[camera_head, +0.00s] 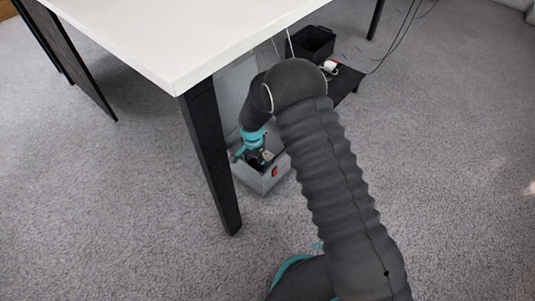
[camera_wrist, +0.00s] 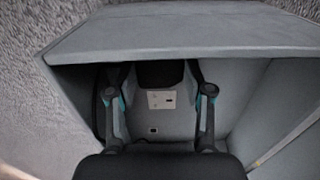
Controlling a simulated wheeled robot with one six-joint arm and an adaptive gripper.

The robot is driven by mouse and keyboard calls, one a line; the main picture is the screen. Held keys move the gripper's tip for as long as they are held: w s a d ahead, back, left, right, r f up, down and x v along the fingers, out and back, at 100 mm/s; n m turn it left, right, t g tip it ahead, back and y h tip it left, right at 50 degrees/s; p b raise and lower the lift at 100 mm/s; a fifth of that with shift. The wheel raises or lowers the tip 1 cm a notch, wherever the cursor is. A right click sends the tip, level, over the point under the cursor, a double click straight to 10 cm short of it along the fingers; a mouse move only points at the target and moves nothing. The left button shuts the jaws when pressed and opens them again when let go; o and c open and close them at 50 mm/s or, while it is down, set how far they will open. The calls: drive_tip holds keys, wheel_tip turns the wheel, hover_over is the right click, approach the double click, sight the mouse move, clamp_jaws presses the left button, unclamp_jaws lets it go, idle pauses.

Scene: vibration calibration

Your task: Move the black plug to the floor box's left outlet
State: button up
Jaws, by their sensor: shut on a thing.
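My gripper (camera_head: 256,157) reaches down into the open grey floor box (camera_head: 262,183) under the white table. In the wrist view my gripper (camera_wrist: 159,77) has its two fingers on either side of a dark block, which I take to be the black plug (camera_wrist: 160,73); it is shut on it. The plug is inside the box, close to a pale outlet plate (camera_wrist: 161,100) on the inner wall. A small dark socket (camera_wrist: 153,130) shows below that plate. Whether the plug touches an outlet cannot be told. The plug is not clear in the head view.
The white table (camera_head: 170,45) overhangs the box, and its black leg (camera_head: 210,155) stands just left of it. A red switch (camera_head: 275,171) is on the box's front. A black bin (camera_head: 311,43) and cables lie behind.

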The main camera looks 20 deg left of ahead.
sight(255, 163)
drive_tip(key=shift+f, duration=0.2)
idle(0.6)
drive_tip(key=o, duration=1.2)
drive_tip(key=shift+r, duration=0.15)
drive_tip(key=shift+r+p, duration=1.25)
drive_tip(key=shift+r, duration=1.2)
